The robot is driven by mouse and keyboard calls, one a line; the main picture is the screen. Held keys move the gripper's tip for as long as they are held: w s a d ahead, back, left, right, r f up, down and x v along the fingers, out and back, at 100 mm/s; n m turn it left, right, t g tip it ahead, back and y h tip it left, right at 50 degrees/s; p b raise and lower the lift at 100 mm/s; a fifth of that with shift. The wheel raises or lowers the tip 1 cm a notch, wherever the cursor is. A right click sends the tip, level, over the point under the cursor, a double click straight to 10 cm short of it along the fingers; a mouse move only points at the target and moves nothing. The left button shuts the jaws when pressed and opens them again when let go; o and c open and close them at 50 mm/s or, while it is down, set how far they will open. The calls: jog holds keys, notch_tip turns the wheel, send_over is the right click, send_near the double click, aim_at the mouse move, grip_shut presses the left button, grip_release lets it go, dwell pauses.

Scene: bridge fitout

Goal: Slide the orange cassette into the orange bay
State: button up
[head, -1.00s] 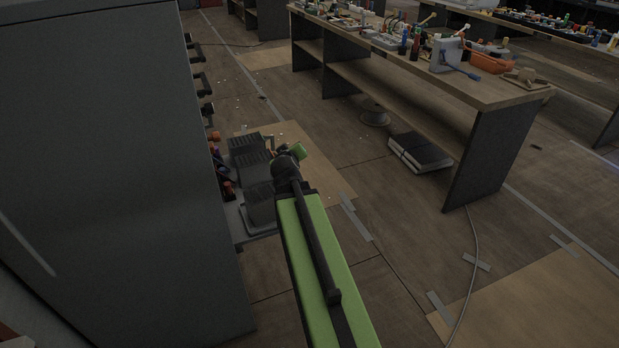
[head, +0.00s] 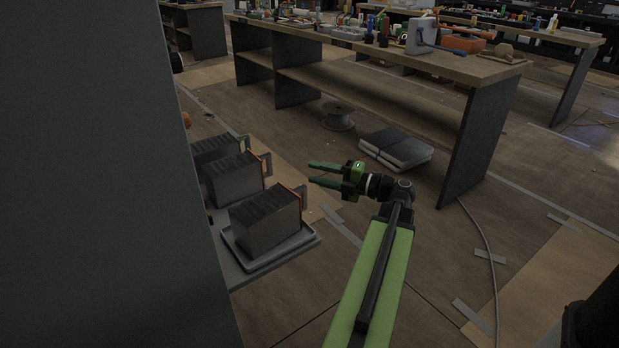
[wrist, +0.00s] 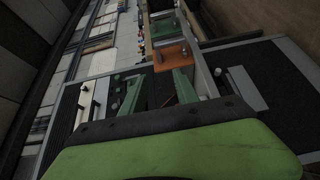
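Three dark ribbed cassettes stand in a row on a shelf at the left in the head view. The nearest cassette (head: 265,220) sits on a pale tray, with a thin orange edge and a grey handle at its right end. The middle cassette (head: 233,182) also shows an orange edge; the far cassette (head: 212,149) is partly hidden. My gripper (head: 312,174) is open and empty, its green fingers pointing left, apart from the handles. In the wrist view, an orange plate (wrist: 172,56) lies beyond the open fingers (wrist: 160,78). I cannot make out the orange bay.
A large grey cabinet panel (head: 90,200) fills the left and hides part of the shelf. A wooden bench (head: 350,52) with tools stands behind, with a cable reel (head: 338,118) and dark flat boxes (head: 396,148) below. The floor right of the shelf is mostly clear.

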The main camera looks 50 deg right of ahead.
aim_at(262, 158)
jog(key=x, duration=1.7)
jog(key=shift+r, duration=0.1)
grip_shut()
jog(key=shift+r, duration=0.15)
dwell(1.0)
notch_tip(262, 158, up, 5)
jog(key=p, duration=0.5)
jog(key=shift+w, duration=0.1)
